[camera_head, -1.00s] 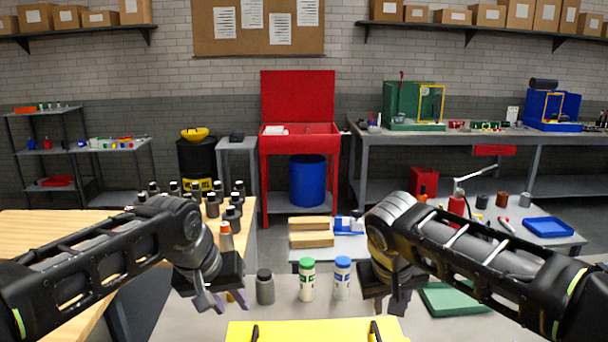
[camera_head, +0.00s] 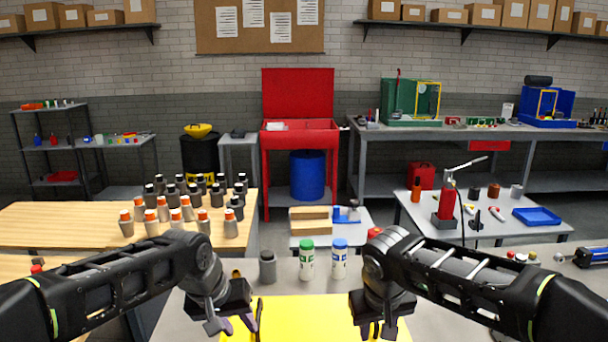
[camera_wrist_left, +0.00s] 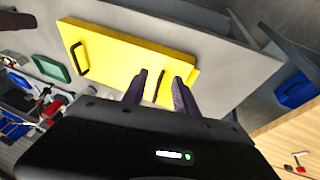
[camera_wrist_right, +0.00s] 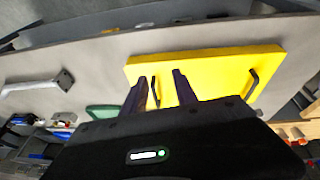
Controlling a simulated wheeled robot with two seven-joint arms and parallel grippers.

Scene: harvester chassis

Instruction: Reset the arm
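A flat yellow panel (camera_head: 305,318) with two black handles lies on the grey table in front of me. It also shows in the left wrist view (camera_wrist_left: 115,58) and the right wrist view (camera_wrist_right: 215,70). My left gripper (camera_head: 238,325) is at the panel's left side, its fingers apart; in the left wrist view one handle (camera_wrist_left: 161,87) appears between the fingertips. My right gripper (camera_head: 377,329) is at the panel's right side, fingers apart; in the right wrist view a handle (camera_wrist_right: 155,92) appears between them. I cannot tell whether either gripper touches a handle.
A grey bottle (camera_head: 267,266), a green-capped bottle (camera_head: 307,260) and a blue-capped bottle (camera_head: 339,259) stand just beyond the panel. Several orange-capped bottles (camera_head: 163,210) stand on the wooden table at left. A red hand press (camera_head: 446,206) stands on a side table at right.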

